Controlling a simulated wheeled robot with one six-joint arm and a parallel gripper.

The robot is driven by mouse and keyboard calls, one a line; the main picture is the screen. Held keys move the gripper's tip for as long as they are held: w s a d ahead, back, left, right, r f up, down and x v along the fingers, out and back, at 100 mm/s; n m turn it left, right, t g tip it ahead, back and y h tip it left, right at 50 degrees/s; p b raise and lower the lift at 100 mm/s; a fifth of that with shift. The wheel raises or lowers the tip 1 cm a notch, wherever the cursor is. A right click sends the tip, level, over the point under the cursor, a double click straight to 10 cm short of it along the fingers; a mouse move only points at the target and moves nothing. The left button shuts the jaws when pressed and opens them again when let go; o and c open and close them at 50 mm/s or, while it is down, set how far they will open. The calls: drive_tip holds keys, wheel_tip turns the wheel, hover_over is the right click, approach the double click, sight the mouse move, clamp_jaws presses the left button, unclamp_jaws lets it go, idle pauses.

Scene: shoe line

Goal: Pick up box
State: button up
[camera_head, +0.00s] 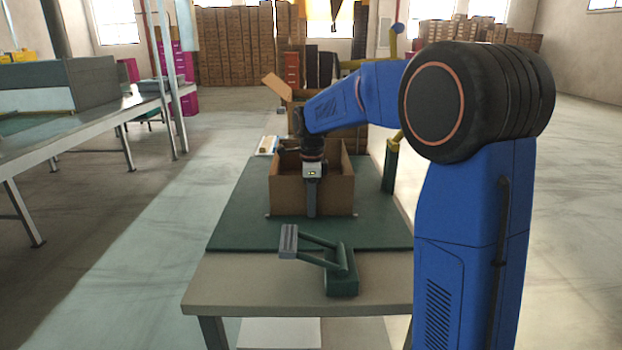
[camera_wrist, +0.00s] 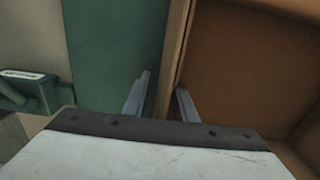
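An open-topped brown cardboard box (camera_head: 285,198) stands on the green mat in the middle of the table. My gripper (camera_head: 311,203) points down at the box's near wall, with one finger showing outside that wall. In the wrist view the box's inside (camera_wrist: 250,65) fills the right, and the top edge of its wall runs between my two fingers. My gripper (camera_wrist: 164,88) straddles this wall, one finger outside and one inside. A narrow gap shows between the outer finger and the wall, so the gripper looks open. The fingertips' lower ends are partly hidden.
A green tool with a lever (camera_head: 343,272) stands at the table's near edge. Another open box (camera_head: 354,137) is behind the first. A green post (camera_head: 391,168) stands at the right, and papers (camera_head: 266,146) lie at the back left. The green mat (camera_head: 238,220) is bare left of the box.

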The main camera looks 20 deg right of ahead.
clamp_jaws()
drive_tip(key=shift+r, duration=0.1)
